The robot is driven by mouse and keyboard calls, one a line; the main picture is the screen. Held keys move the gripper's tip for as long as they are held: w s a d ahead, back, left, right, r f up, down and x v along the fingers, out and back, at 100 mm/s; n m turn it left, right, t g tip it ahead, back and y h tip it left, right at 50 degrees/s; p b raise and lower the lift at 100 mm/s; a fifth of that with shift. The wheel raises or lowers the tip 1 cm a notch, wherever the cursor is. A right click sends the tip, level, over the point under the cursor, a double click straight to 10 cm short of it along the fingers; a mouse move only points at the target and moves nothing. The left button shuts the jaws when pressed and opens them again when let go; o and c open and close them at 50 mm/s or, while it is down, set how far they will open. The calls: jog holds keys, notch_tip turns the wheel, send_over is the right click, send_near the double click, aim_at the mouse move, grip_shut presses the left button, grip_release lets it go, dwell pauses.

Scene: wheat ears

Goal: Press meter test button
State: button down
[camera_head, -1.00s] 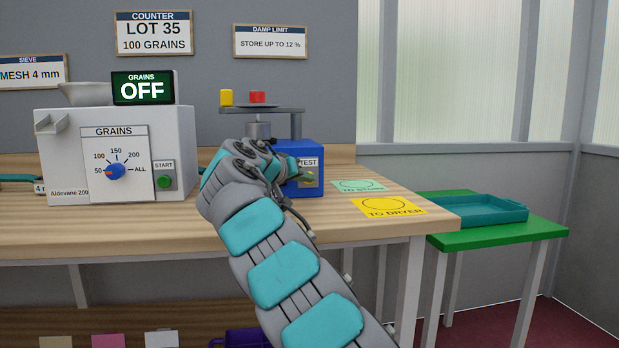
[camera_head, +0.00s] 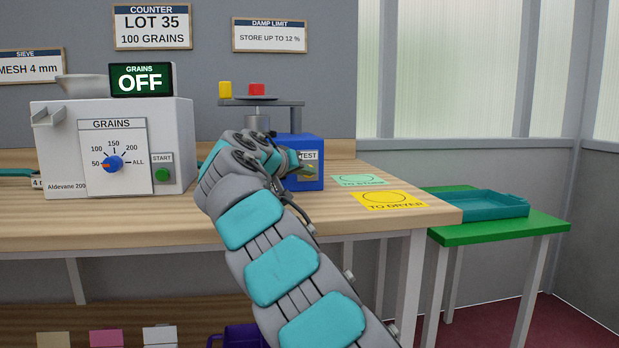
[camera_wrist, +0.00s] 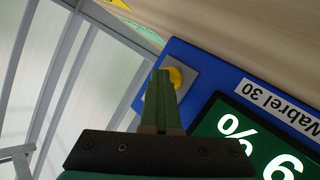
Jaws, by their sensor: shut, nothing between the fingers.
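The meter is a blue box (camera_head: 310,144) on the bench, with a TEST label on its front in the head view. My gripper (camera_wrist: 161,74) is shut and empty. Its fingertips overlap the button's edge in the wrist view; whether they touch it I cannot tell. In the head view my arm hides part of the meter.
A grain counter (camera_head: 75,130) reading OFF stands at left. A balance-like stand (camera_head: 285,103) with yellow and red blocks is behind the meter. Green and yellow cards (camera_head: 390,206) lie right of it. A teal tray (camera_head: 500,211) sits on a green side table.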

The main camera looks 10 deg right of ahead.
jog(key=s+b, duration=0.2)
jog(key=s, duration=0.1)
jog(key=s+b, duration=0.1)
jog(key=shift+s+a+f+b, duration=0.1)
jog(key=shift+s+f+b, duration=0.25)
jog(key=shift+s, duration=0.05)
jog(key=shift+s+r, duration=0.15)
jog(key=shift+s, duration=0.1)
